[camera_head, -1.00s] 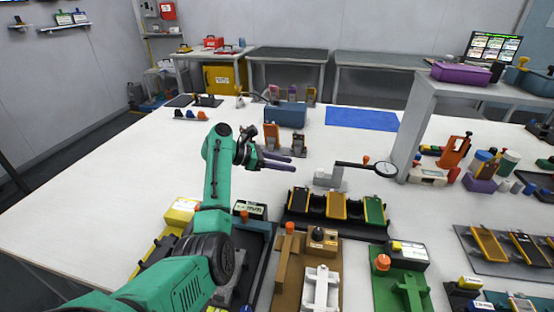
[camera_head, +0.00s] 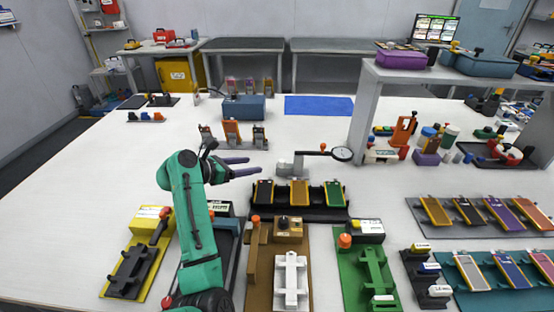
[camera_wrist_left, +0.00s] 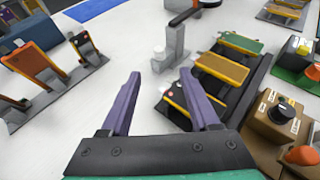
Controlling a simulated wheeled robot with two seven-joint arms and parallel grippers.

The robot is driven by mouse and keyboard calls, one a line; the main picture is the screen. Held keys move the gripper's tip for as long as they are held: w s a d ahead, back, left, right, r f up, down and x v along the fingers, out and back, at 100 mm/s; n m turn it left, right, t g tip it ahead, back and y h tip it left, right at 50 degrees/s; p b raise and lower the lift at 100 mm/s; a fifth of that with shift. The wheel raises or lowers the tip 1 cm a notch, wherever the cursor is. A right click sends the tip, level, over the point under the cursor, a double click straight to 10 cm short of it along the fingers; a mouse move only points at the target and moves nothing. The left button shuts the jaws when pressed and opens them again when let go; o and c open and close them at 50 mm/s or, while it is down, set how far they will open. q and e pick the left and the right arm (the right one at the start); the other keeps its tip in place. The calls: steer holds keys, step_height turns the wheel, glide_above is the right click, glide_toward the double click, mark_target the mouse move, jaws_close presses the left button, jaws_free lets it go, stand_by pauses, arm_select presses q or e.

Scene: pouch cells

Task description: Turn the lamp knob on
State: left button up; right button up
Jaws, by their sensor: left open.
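A lamp with a round dark-rimmed head (camera_head: 342,154) stands in the middle of the table on a pale grey base (camera_head: 284,168). An orange knob (camera_head: 322,147) sits on its dark arm; whether this is the lamp's switch I cannot tell. My left gripper (camera_head: 254,166) is open and empty, just left of the lamp base, its purple fingers pointing right. In the left wrist view the fingers (camera_wrist_left: 160,74) are spread, with the grey lamp post (camera_wrist_left: 172,42) beyond them. My right gripper is not in view.
A black rack (camera_head: 300,214) with three coloured cells stands just in front of the lamp. Upright orange and grey holders (camera_head: 232,132) are behind my gripper. A blue box (camera_head: 244,108) and blue mat (camera_head: 320,105) lie farther back.

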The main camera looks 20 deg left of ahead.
mark_target(280, 161)
arm_select(q)
steer(key=x, duration=0.6)
steer(key=b+x, duration=0.1)
steer(key=x, duration=0.6)
steer(key=shift+w+f, duration=0.2)
steer(key=shift+f, duration=0.15)
jaws_close()
